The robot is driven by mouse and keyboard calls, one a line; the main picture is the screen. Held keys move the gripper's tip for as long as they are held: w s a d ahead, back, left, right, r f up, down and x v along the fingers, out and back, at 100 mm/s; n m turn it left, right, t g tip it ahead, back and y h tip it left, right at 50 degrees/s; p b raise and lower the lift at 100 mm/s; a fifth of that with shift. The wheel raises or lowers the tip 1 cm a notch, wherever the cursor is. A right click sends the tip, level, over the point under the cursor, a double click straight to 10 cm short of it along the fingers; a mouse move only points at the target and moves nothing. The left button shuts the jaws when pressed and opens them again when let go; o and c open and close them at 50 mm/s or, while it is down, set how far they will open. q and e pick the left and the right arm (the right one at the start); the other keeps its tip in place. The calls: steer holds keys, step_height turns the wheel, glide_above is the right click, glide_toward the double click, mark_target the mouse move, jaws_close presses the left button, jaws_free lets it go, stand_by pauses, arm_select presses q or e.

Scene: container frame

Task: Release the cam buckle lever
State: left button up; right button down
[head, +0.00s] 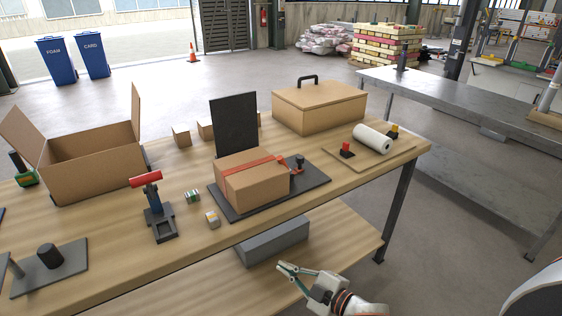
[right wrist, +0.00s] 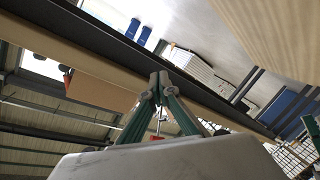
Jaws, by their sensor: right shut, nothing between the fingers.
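A closed cardboard box (head: 258,188) sits on a dark base plate (head: 238,215) with an upright black panel (head: 233,124) behind it. A red strap (head: 245,167) runs over the box top. At the strap's right end, a small dark piece with a knob (head: 299,163) stands on the plate, apparently the cam buckle; its lever is too small to make out. My right gripper (head: 282,268) is in front of the table and below the tabletop, well short of the box. Its fingertips meet in the right wrist view (right wrist: 160,80), shut and empty. My left gripper is out of view.
An open carton (head: 92,160) and a red-handled tool on a stand (head: 157,208) stand to the left. A lidded box (head: 320,108) and a white roll (head: 372,138) stand behind right. The table's front edge and a grey lower-shelf box (head: 273,242) are near my right gripper.

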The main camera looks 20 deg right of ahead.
steer(key=w+d+r+n+y+p, duration=0.1)
steer(key=w+d+r+n+y, duration=0.3)
steer(key=w+r+n, duration=0.65)
steer(key=n+g+p, duration=0.1)
steer(key=n+g, duration=0.1)
steer(key=n, duration=0.2)
glide_toward(281, 169)
steer(key=shift+r, duration=0.85)
steer(key=shift+a, duration=0.15)
steer(key=p+x, duration=0.2)
steer(key=x, duration=0.6)
steer(key=shift+w+r, duration=0.15)
steer(key=shift+w, duration=0.05)
steer(key=shift+x, duration=0.8)
